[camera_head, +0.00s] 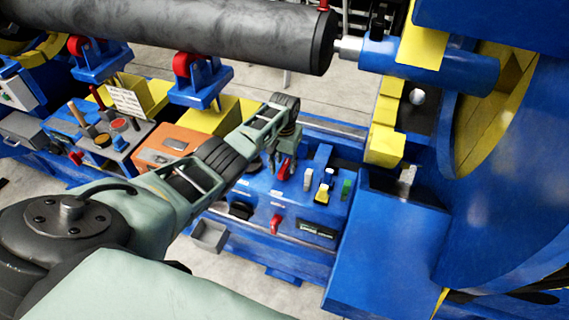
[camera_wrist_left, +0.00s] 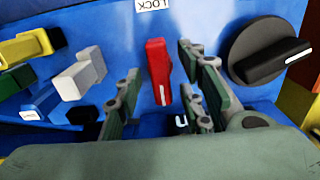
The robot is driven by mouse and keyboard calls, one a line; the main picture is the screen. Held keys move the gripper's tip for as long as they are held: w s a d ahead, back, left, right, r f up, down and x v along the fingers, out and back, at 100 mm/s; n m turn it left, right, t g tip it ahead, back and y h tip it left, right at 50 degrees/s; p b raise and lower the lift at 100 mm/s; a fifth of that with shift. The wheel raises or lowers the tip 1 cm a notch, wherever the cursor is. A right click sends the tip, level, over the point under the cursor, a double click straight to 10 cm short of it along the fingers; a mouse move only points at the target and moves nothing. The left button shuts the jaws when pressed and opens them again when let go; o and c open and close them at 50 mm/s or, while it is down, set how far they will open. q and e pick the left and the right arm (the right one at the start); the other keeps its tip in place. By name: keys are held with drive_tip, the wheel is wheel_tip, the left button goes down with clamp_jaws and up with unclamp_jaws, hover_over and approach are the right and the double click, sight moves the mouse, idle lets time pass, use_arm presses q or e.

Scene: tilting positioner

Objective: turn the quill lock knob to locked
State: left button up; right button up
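The quill lock knob appears to be the red knob (camera_wrist_left: 158,68) in the left wrist view, on a blue panel just below a white label reading LOCK (camera_wrist_left: 152,5). It is a narrow red bar, roughly upright in the picture, with a white mark at its lower end. My left gripper (camera_wrist_left: 163,88) is open, with its green-padded fingers on either side of the red knob and visible gaps to it. In the head view my left gripper (camera_head: 286,160) reaches down to the blue control panel (camera_head: 262,190) and partly hides the knob there. My right gripper is not in view.
A round black knob (camera_wrist_left: 268,52) sits close to the right finger in the wrist view. White (camera_wrist_left: 80,76) and yellow (camera_wrist_left: 30,46) switches stand at the left. Another red handle (camera_head: 276,224) is on the panel. A grey cylinder (camera_head: 220,32) lies above; a blue housing (camera_head: 385,240) stands right.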

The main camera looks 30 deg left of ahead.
sight(284, 166)
use_arm(q)
wheel_tip(284, 166, up, 12)
idle(0.6)
idle(0.5)
